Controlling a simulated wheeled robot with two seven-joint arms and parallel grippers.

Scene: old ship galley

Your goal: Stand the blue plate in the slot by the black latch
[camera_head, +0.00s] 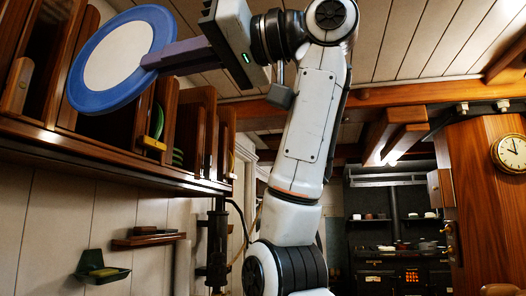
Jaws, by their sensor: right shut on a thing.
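The blue plate (86,92) has a wide blue rim and a white middle. It is held up in front of the wall rack, its face turned towards me and tilted. My right gripper (155,60) is shut on the plate's right rim. The wooden plate rack (95,152) runs along the left wall, with upright dividers forming slots. The plate covers part of the rack's slots. I cannot make out a black latch; a yellow latch (153,143) shows below the plate, at a slot with a green plate (158,121). My left gripper is not in view.
A light wooden piece (15,86) is at the rack's far left. Below are a small wooden shelf (148,240) and a green wall tray (103,275). A stove (405,268) is at the back.

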